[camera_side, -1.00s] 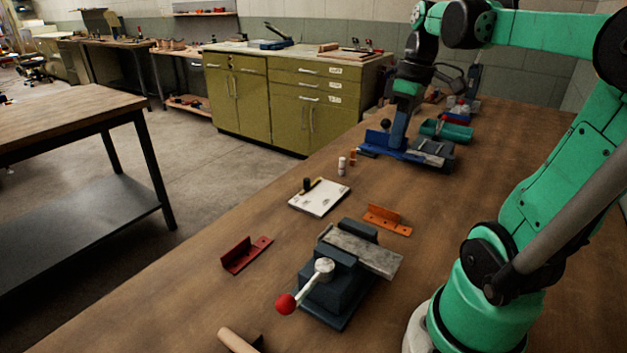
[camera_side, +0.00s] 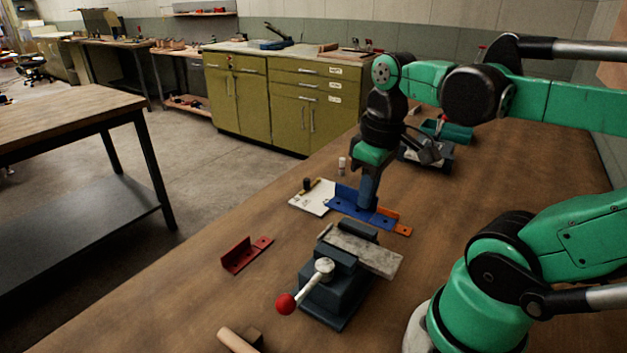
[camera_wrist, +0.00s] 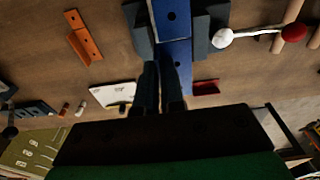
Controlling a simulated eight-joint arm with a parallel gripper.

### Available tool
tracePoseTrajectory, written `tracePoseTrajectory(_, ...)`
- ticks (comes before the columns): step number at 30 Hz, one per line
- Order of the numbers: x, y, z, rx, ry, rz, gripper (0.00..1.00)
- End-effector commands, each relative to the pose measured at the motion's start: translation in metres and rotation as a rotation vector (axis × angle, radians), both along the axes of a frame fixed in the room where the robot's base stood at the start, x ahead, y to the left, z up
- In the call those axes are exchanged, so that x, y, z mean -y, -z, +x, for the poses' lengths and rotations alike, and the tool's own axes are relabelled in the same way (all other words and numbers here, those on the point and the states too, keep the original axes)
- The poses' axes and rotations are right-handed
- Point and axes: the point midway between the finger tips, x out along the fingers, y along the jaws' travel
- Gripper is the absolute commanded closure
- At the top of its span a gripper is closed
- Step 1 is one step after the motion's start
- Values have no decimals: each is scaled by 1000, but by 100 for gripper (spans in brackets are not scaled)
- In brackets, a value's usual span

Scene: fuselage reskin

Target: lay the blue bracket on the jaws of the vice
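The blue bracket (camera_side: 343,203), an L-shaped plate with holes, is held by my gripper (camera_side: 368,203). In the side view it appears just behind the vice (camera_side: 338,290), overlapping part of the orange bracket; its exact height is hard to tell. The vice is dark blue-grey with a pale metal slab (camera_side: 372,254) across its top, a white-ended lever and a red knob. In the wrist view my gripper's fingers (camera_wrist: 160,88) are closed at the bracket (camera_wrist: 175,52), which is seen over the vice's dark body (camera_wrist: 209,28). The bracket hides part of the vice there.
The orange bracket (camera_side: 403,230) lies behind the vice, partly hidden. A red bracket (camera_side: 238,258) lies left of the vice. A white board (camera_side: 309,200) with a dark-knobbed tool lies behind. A wooden cylinder (camera_side: 236,341) lies in front. A second vice stands farther back on the bench.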

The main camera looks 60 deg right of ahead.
Motion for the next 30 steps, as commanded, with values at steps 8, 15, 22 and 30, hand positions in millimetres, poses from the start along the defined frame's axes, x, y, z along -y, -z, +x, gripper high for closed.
tracePoseTrajectory(8, 0, 27, 0, 0, 0, 0, 100)
tracePoseTrajectory(15, 0, 47, 0, 0, 0, 0, 100)
tracePoseTrajectory(22, 0, 53, 0, 0, 0, 0, 100)
tracePoseTrajectory(30, 0, 53, 0, 0, 0, 1, 100)
